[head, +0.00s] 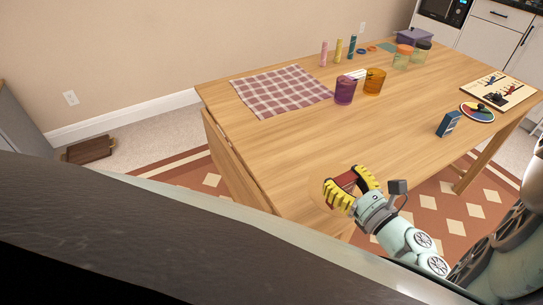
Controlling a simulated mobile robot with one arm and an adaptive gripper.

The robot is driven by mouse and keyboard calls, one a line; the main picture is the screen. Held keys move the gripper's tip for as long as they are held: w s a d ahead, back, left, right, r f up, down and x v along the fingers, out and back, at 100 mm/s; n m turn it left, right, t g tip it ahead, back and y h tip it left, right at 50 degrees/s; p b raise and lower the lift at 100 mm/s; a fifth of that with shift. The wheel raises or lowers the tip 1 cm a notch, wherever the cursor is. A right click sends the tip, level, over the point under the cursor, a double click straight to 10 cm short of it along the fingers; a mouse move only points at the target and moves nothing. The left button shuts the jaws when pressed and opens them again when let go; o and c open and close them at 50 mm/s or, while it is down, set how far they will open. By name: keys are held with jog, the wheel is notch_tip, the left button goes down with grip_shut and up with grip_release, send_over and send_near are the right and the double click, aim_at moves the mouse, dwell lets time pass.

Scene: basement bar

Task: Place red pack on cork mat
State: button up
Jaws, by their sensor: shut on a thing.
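My gripper (347,179) has yellow ribbed fingers and is over the near edge of the wooden table. It is shut on the red pack (344,181), a small dark red box that shows between the fingers. The fingers hide part of the pack, and I cannot tell whether it touches the surface below. A faint round tan edge (316,193) shows on the table just left of the gripper. It may be the cork mat, but its colour is close to the wood and the gripper covers much of that area.
The table (300,145) is clear between the gripper and the checked cloth (280,92). A purple cup (345,90) and an orange cup (374,82) stand beyond. A blue box (448,124), a colour disc (478,111) and a game board (499,88) are on the right.

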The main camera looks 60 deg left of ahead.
jog(key=w+a+f+b, duration=0.1)
jog(key=w+b, duration=0.1)
jog(key=w+a+f+b, duration=0.2)
jog(key=b, duration=0.1)
jog(key=w+a+f+b, duration=0.1)
jog(key=w+b, duration=0.1)
jog(key=b, duration=0.1)
jog(key=shift+w+a+f, duration=0.2)
jog(key=shift+w+f, duration=0.05)
jog(key=shift+f, duration=0.05)
jog(key=shift+r, duration=0.15)
jog(key=shift+w, duration=0.1)
jog(key=o, duration=1.2)
jog(key=shift+o, duration=0.2)
